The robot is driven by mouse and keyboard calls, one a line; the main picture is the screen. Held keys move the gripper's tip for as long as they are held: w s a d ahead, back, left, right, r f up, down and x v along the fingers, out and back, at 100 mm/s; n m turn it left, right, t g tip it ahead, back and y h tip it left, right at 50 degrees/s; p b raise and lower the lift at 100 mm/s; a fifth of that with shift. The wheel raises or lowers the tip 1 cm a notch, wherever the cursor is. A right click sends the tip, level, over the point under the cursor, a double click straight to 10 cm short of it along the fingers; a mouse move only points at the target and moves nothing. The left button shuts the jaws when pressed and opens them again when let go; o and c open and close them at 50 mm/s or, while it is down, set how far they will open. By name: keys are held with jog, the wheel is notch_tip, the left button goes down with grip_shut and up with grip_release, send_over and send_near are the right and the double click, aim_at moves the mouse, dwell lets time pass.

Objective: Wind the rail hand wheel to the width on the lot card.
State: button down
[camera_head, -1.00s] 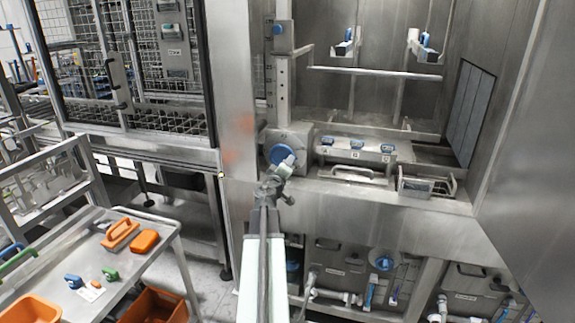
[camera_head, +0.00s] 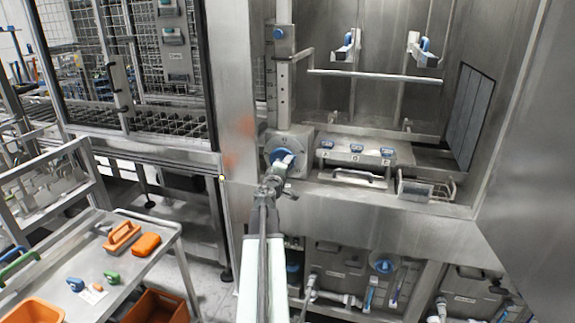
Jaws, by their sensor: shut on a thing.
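The hand wheel (camera_head: 277,156) is a blue disc on the front of a grey metal housing (camera_head: 301,140), at the foot of an upright post with scale marks (camera_head: 284,95). My gripper (camera_head: 284,166) is at the wheel's lower right and covers part of it. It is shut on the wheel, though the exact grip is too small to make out. The horizontal rail (camera_head: 375,75) runs to the right above the housing. A small white card (camera_head: 94,295) lies on the cart at lower left; I cannot read it or tell whether it is the lot card.
A ledge with several blue-handled parts (camera_head: 357,151) lies right of the wheel. A metal cart (camera_head: 130,283) at left holds orange, blue and green items. A wire-mesh cage (camera_head: 150,70) stands behind it. A large steel panel (camera_head: 530,150) closes off the right.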

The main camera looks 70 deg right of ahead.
jog(key=c, duration=1.3)
grip_release()
jog(key=shift+a, duration=0.1)
jog(key=a, duration=0.7)
jog(key=shift+s+a, duration=0.25)
jog(key=shift+a, duration=0.1)
